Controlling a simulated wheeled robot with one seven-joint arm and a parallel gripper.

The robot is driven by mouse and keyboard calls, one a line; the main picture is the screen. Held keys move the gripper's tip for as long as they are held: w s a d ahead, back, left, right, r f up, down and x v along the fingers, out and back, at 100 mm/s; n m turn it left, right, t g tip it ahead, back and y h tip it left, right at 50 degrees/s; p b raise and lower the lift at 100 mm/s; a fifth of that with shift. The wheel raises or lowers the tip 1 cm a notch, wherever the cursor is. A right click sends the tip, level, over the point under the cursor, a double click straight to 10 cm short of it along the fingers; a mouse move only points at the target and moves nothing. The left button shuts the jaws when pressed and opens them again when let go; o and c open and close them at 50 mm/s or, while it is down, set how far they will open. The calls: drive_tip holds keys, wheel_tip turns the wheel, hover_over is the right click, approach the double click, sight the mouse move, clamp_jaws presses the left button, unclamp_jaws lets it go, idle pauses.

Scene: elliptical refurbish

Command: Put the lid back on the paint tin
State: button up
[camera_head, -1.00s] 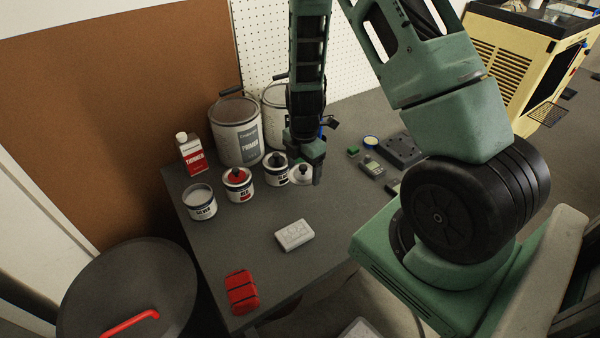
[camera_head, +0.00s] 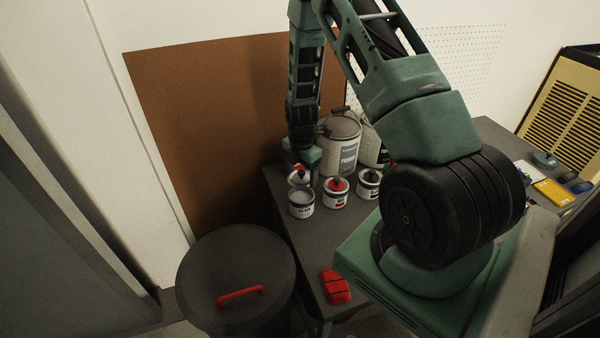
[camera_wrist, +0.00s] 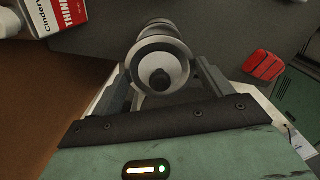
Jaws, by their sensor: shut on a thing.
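The open paint tin (camera_head: 301,208) stands at the left end of a row of small tins on the dark bench. My gripper (camera_head: 302,172) is above it, shut on a pale round lid (camera_head: 297,181) with a dark knob. In the head view the lid hangs just over the tin's back rim and looks slightly tilted; the gripper partly hides it. In the wrist view the lid (camera_wrist: 176,64) sits between my fingers, and part of a tin (camera_wrist: 160,28) shows beyond it. I cannot tell whether lid and rim touch.
A tin with a red top (camera_head: 336,199) and another small tin (camera_head: 368,190) stand to the right. A large primer can (camera_head: 340,150) is behind. A thinner bottle (camera_wrist: 65,12) is close by. A red object (camera_head: 336,288) lies near the bench's front; a dark bin (camera_head: 225,265) stands left.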

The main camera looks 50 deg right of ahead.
drive_tip(key=shift+f+b, duration=2.05)
drive_tip(key=shift+f, duration=1)
drive_tip(key=shift+f, duration=0.15)
drive_tip(key=o, duration=0.9)
drive_tip(key=shift+o, duration=0.2)
drive_tip(key=shift+r+p, duration=2.3)
drive_tip(key=shift+r, duration=1.25)
clamp_jaws()
